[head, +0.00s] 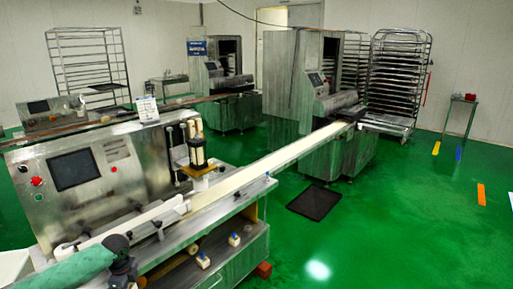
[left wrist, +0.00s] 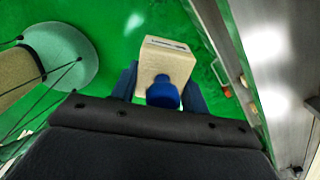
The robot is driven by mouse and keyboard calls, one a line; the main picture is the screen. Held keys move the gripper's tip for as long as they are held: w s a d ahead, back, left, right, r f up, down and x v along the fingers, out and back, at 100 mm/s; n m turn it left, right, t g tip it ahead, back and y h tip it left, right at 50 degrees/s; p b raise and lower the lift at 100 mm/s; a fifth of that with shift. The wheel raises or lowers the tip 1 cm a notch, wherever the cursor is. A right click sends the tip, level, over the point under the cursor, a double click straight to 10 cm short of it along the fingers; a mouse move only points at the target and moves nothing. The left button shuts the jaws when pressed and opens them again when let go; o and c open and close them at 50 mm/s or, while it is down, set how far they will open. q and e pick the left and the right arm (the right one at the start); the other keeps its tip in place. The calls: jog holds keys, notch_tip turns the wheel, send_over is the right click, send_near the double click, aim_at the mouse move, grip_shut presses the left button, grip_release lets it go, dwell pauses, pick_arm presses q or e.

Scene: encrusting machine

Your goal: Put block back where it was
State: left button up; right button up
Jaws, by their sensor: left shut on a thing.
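In the left wrist view a cream block (left wrist: 163,58) with a blue round knob sits between the two fingers of my left gripper (left wrist: 165,85). The gripper is shut on it, with green floor below. In the head view my left arm comes in at the lower left, beside the front of the encrusting machine (head: 110,172); the held block does not show there. Two similar cream blocks with blue tops, a nearer one (head: 203,261) and a farther one (head: 234,239), sit on the machine's lower front ledge. My right gripper is not in view.
A long pale conveyor (head: 270,162) runs from the machine toward the back right. A small red block (head: 263,270) is low at the machine's corner. A dark mat (head: 315,202) lies on the green floor. The floor at the right is mostly clear.

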pick_arm(q)
jog(key=n, duration=0.3)
jog(key=s+n, duration=0.1)
jog(key=n, duration=0.1)
jog(key=shift+d+r+n, duration=0.25)
jog(key=shift+r+n, duration=0.05)
jog(key=shift+r, duration=0.05)
jog(key=n, duration=0.2)
jog(key=shift+s+d+r+n, duration=0.25)
jog(key=shift+s+d+n, duration=0.05)
jog(key=shift+s, duration=0.05)
jog(key=s+d+r+n, duration=0.3)
jog(key=d+r+n, duration=0.1)
jog(key=d, duration=0.7)
jog(key=s+d+r+n, duration=0.4)
jog(key=d+r+n, duration=0.1)
jog(key=d, duration=0.6)
jog(key=shift+s+r+n, duration=0.15)
jog(key=shift+r+n, duration=0.05)
jog(key=shift+n, duration=0.4)
jog(key=shift+d+r, duration=0.1)
